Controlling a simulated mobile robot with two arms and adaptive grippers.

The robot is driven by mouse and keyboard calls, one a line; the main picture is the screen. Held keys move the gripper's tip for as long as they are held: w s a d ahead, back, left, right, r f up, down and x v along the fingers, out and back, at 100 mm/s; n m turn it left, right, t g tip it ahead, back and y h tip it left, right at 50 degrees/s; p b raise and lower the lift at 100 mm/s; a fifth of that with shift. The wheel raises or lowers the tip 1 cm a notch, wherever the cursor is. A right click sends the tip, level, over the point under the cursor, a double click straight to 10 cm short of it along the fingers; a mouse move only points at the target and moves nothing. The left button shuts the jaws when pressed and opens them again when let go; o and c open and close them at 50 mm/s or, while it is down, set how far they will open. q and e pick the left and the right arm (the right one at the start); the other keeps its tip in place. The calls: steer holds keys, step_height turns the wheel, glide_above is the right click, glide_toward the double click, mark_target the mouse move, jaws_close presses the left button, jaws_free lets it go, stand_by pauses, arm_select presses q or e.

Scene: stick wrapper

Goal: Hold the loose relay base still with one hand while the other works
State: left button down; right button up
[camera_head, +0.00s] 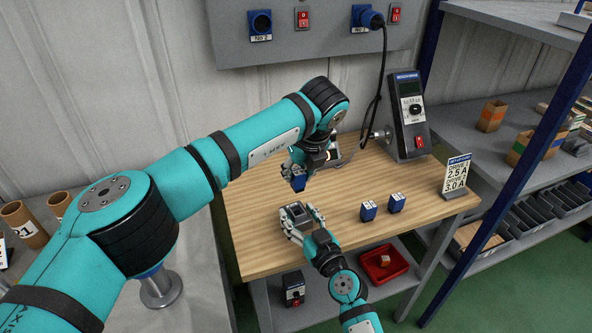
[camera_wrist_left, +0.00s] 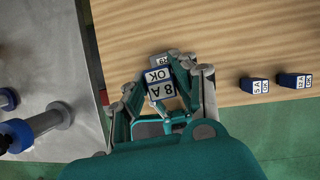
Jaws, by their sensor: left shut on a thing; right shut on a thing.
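The relay base (camera_head: 293,211), a grey block, sits near the table's left front edge. My right gripper (camera_head: 301,220) is shut on it from the front right. My left gripper (camera_head: 300,172) is shut on a blue relay (camera_head: 298,184) and holds it above and behind the base. In the left wrist view this relay (camera_wrist_left: 161,90) shows a white label reading "8 A OK". A grey part, apparently the base (camera_wrist_left: 166,60), shows just beyond it, partly hidden. Whether relay and base touch is unclear.
Two more blue relays (camera_head: 368,211) (camera_head: 397,203) stand on the wooden table (camera_head: 340,235) to the right. A red bin (camera_head: 402,258) is on the shelf below.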

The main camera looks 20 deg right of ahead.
mark_target(299, 187)
arm_select(q)
steer(key=shift+f, duration=2.9)
steer(key=shift+f, duration=1.05)
steer(key=c, duration=1)
jaws_free()
steer(key=shift+r, duration=0.1)
steer(key=v, duration=1.1)
steer(key=shift+s+r, duration=0.15)
steer(key=shift+r, duration=0.2)
arm_select(e)
steer(key=o, duration=1.4)
steer(key=shift+o, duration=0.2)
